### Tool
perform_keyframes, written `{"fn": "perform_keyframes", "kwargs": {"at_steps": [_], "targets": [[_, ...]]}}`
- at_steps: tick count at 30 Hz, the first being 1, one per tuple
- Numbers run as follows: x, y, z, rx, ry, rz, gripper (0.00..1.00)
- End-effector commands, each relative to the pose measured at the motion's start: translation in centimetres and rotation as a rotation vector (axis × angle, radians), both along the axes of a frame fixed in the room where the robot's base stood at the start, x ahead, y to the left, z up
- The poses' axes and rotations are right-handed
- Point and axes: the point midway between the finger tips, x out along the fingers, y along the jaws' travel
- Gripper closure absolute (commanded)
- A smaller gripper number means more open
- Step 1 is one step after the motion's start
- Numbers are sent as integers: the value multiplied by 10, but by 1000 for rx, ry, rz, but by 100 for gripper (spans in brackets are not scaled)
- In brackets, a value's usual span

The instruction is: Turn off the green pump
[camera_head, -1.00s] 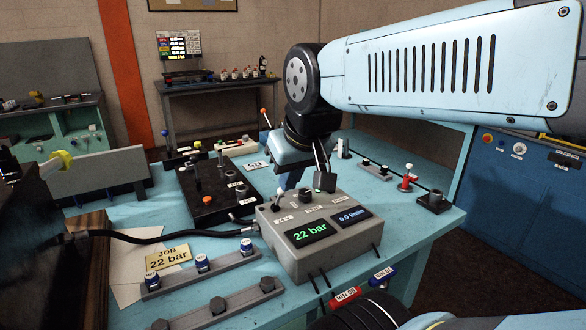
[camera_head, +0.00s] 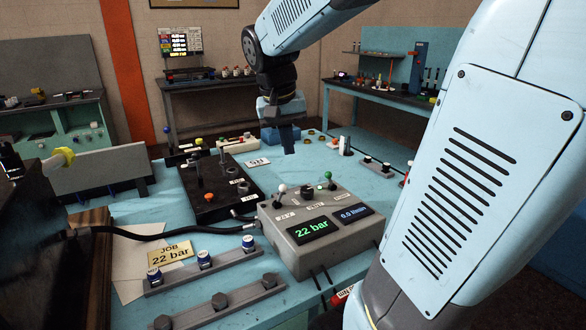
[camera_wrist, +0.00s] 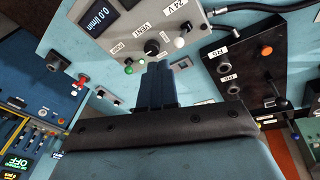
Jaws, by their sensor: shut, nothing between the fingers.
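The grey pump box (camera_head: 322,225) stands on the light blue bench, its screens reading 22 bar and 0.0 l/min. Its green-tipped lever (camera_head: 328,177) rises at the back right, beside a white-tipped lever (camera_head: 282,188) at the left. In the wrist view the green ball (camera_wrist: 128,70) is near the PUMP label, just left of my fingertips. My gripper (camera_head: 288,150) is shut and empty, pointing down, beyond the box and apart from it in the head view. In the wrist view my shut fingers (camera_wrist: 157,68) hide part of the bench.
A black hose (camera_head: 170,234) runs to the left. Blue-capped fittings on a rail (camera_head: 204,260) and a 22 bar job card (camera_head: 170,256) lie in front.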

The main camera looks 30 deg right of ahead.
Motion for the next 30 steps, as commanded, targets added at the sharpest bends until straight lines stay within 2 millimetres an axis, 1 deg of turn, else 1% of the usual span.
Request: {"fn": "perform_keyframes", "kwargs": {"at_steps": [1, 6, 9, 14, 20, 30], "targets": [[13, -4, -4, -13, 29, -34, 100], [51, -21, -15, -73, 107, -162, 100], [72, -30, -22, -110, 143, -231, 100], [95, -41, -33, -159, 181, -312, 100], [107, -48, -39, -187, 198, -356, 100], [108, -48, -40, -189, 199, -360, 100]]}}
